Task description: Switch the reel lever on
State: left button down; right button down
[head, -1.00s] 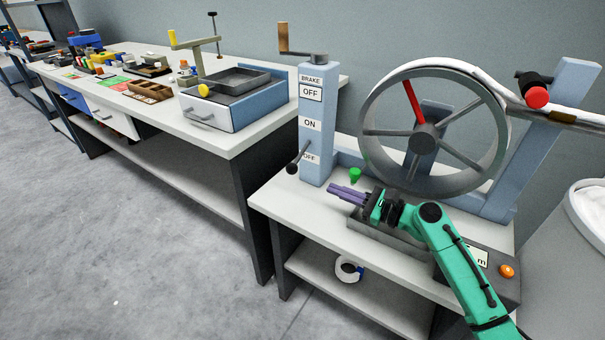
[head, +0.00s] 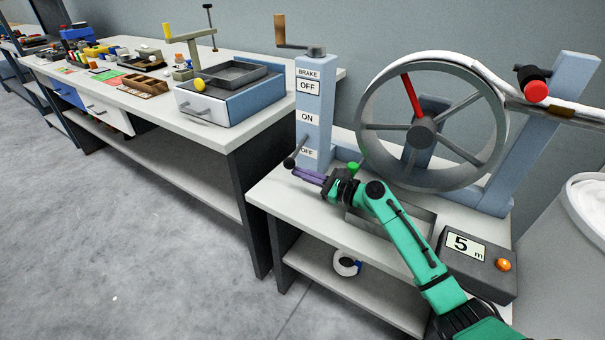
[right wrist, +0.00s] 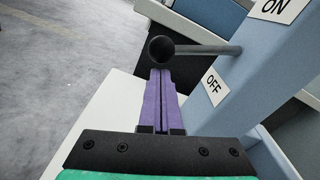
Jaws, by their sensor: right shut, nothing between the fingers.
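The reel lever is a grey rod with a black ball knob (head: 289,163), on the side of the blue post (head: 313,112). Its knob hangs low, beside the lower OFF label (head: 308,153) and below the ON label (head: 307,119). The right wrist view shows the knob (right wrist: 161,48) and its rod (right wrist: 210,50) up close. My right gripper (head: 297,172) has its purple fingers shut and empty, with the tips just under the knob. In the right wrist view the fingertips (right wrist: 160,76) reach the knob's lower edge; I cannot tell whether they touch. My left gripper is not in view.
A large spoked reel (head: 432,180) stands right of the post. A green peg (head: 353,167) stands close behind my right gripper. Open floor (head: 150,230) lies left.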

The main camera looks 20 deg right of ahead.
notch_tip(320, 180, up, 9)
jog(key=s+a+m+p, duration=0.1)
jog(key=m+p, duration=0.9)
jog(key=p, duration=1)
jog(key=shift+s+a+y+p, duration=0.25)
jog(key=shift+a+y+p, duration=0.05)
jog(key=shift+a+p, duration=0.1)
